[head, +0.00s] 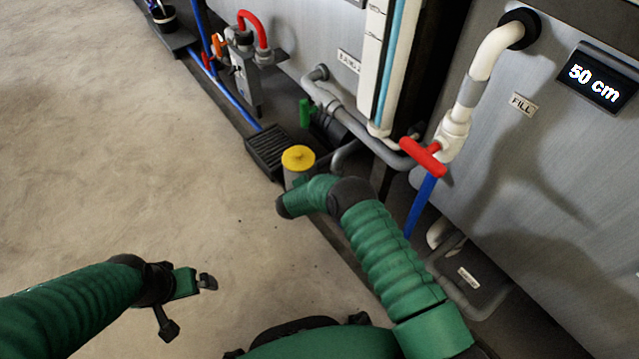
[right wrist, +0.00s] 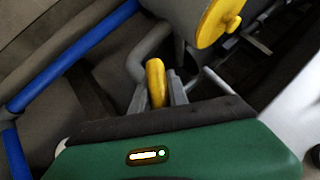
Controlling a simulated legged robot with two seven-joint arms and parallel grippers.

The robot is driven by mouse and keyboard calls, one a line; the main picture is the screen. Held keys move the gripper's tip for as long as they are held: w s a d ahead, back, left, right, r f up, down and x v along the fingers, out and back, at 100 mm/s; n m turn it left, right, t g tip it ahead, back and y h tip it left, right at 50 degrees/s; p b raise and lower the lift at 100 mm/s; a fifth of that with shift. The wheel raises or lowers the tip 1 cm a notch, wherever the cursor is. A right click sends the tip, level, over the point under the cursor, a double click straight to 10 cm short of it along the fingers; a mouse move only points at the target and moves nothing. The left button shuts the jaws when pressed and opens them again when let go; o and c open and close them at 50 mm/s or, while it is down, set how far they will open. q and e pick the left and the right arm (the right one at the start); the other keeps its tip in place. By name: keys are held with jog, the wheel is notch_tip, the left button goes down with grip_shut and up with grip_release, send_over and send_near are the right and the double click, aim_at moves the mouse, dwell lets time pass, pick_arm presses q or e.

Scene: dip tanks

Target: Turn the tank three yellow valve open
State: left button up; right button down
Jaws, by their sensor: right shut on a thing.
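In the right wrist view, a yellow valve handle (right wrist: 156,82) stands between the fingers of my right gripper (right wrist: 158,98), which is shut on it. The valve's body and pipe joint are mostly hidden. In the head view my right forearm covers this handle and the right fingers. My left gripper (head: 188,305) is in the lower left of the head view, over bare floor, with its fingers apart and empty.
A yellow round cap (head: 298,157) tops a grey cylinder beside my right wrist; it also shows in the right wrist view (right wrist: 220,20). A red valve handle (head: 423,157) is on the fill pipe. A green handle (head: 305,112) and a drain grate (head: 272,148) lie beyond. Floor at left is clear.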

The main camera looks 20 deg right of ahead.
jog(key=shift+s+d+f+n+g+h+b, duration=0.1)
jog(key=shift+s+n+g+h+b, duration=0.25)
jog(key=shift+g+b, duration=0.6)
jog(key=shift+a+f+n+g+h+b, duration=0.15)
jog(key=shift+n+g+b, duration=0.4)
jog(key=shift+b, duration=0.75)
jog(key=shift+s+d+f+n+g+h+b, duration=0.1)
jog(key=shift+s+d+n+g+h+b, duration=0.2)
jog(key=shift+g+b, duration=0.65)
jog(key=shift+w+a+r, duration=0.1)
jog(key=shift+a, duration=0.05)
jog(key=c, duration=1.3)
grip_release()
